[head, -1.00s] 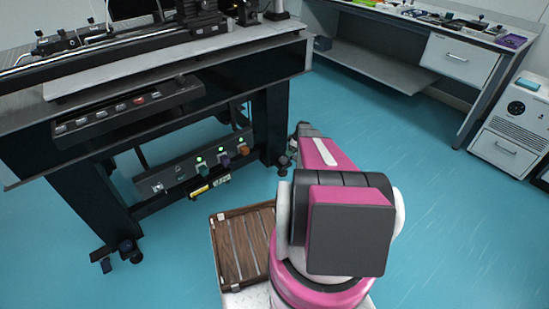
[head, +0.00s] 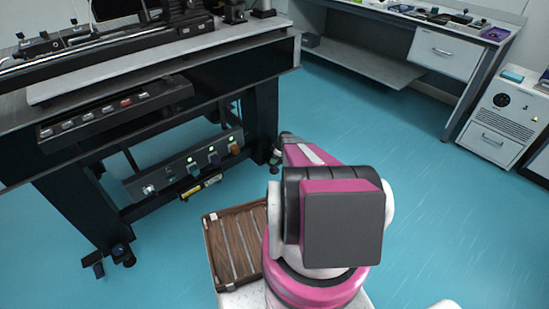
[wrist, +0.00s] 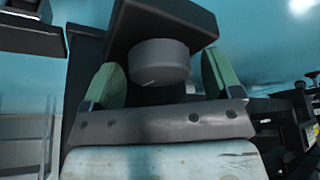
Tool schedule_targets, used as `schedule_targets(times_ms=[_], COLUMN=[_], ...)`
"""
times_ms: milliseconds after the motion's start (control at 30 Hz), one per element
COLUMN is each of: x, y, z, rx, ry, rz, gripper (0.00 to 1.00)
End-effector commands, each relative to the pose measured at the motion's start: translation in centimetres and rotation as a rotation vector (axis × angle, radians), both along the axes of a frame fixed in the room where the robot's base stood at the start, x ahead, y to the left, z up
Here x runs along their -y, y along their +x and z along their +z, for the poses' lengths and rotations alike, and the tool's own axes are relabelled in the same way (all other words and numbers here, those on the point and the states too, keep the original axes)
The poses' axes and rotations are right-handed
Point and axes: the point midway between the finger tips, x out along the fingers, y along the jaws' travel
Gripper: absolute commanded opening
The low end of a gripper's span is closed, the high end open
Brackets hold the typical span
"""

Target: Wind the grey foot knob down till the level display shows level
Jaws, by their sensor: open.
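The grey foot knob (wrist: 160,62) shows in the wrist view under a dark plate (wrist: 165,20). It is a short round cylinder with a small pale mark on its side. My gripper (wrist: 162,80) is open, with one green-padded finger on each side of the knob. Gaps show between the pads and the knob, so they look apart. In the head view, my arm reaches toward the foot (head: 276,160) of the table's right leg, and its fingertips are hidden. A small box with a yellow label (head: 190,191) hangs under the table; I cannot read a level display there.
The optical table (head: 150,70) stands at left, with a control panel (head: 190,165) with green lights on its lower rail. A brown slatted tray (head: 232,240) is beside my arm. Blue floor (head: 430,210) is open at right, before a bench (head: 450,60) and a white cabinet (head: 495,125).

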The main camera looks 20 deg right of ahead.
Motion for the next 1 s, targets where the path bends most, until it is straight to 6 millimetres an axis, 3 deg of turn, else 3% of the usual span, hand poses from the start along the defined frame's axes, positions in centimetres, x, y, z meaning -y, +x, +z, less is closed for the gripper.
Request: schedule_targets(times_ms=[167, 300, 667, 1000], x=[0.00, 0.01, 0.01, -0.06], y=[-0.02, -0.03, -0.07, -0.23], z=[0.03, 0.03, 0.06, 0.07], rx=[0.000, 0.000, 0.000, 0.000], ry=[0.000, 0.000, 0.000, -0.001], rz=[0.000, 0.000, -0.036, -0.249], gripper=[0.81, 0.35, 0.35, 0.35])
